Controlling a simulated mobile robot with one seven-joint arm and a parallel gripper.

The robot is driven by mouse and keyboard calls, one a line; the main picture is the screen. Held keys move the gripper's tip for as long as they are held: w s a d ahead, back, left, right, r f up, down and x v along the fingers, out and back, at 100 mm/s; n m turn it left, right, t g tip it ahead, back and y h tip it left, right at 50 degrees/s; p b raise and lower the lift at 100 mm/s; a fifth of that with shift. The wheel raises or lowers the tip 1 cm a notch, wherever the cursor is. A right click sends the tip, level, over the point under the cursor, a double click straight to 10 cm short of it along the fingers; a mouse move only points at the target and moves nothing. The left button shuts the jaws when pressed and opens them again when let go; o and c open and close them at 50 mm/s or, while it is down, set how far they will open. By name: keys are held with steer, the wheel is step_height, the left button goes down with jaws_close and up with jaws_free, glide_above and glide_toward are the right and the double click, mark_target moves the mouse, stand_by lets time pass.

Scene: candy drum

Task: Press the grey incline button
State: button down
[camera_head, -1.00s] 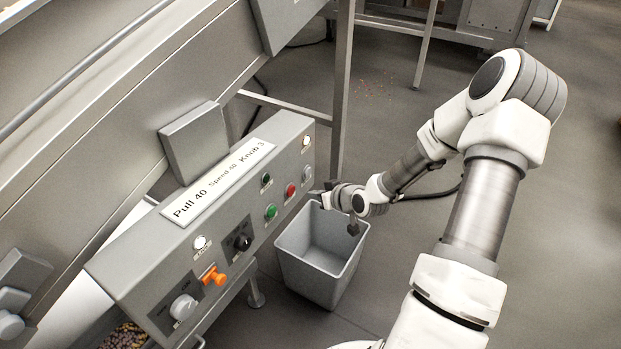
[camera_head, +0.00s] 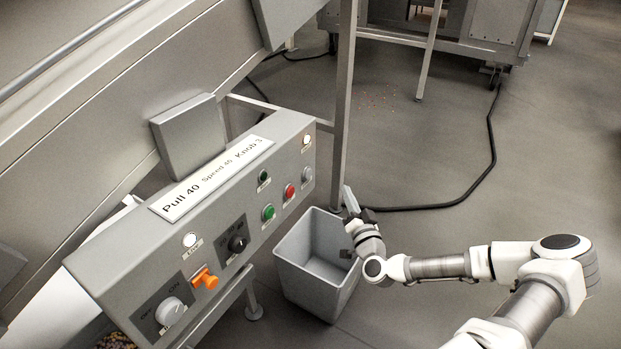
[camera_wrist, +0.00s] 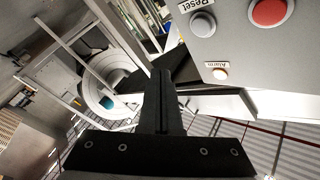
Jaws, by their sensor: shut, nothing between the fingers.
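The grey control panel (camera_head: 215,215) stands at the left in the head view. A round grey button (camera_head: 307,174) sits at its right end, under a small white light (camera_head: 306,140). In the wrist view a grey button (camera_wrist: 202,23) is labelled Reset. No label reading incline is legible in either view. My gripper (camera_head: 348,194) is shut and empty, to the right of the panel and apart from it, above the bin's right rim. In the wrist view my shut black fingers (camera_wrist: 160,78) point up, with the panel to their right.
A red button (camera_head: 290,191), green button (camera_head: 268,212), black knob (camera_head: 238,243), orange handle (camera_head: 206,279) and white dial (camera_head: 170,310) share the panel. A grey bin (camera_head: 300,272) stands below my gripper. A metal post (camera_head: 345,100) rises behind.

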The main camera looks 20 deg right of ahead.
mark_target(308, 174)
steer(key=shift+d, duration=0.2)
steer(key=w+a, duration=0.5)
steer(key=w, duration=0.2)
steer(key=shift+a, duration=0.25)
stand_by(2.3)
steer(key=shift+w+a, duration=0.25)
steer(key=shift+w, duration=0.05)
steer(key=shift+w+a, duration=0.25)
steer(key=shift+w, duration=0.05)
stand_by(0.9)
steer(key=shift+s, duration=0.1)
steer(key=shift+s+d, duration=0.5)
steer(key=shift+s, duration=0.05)
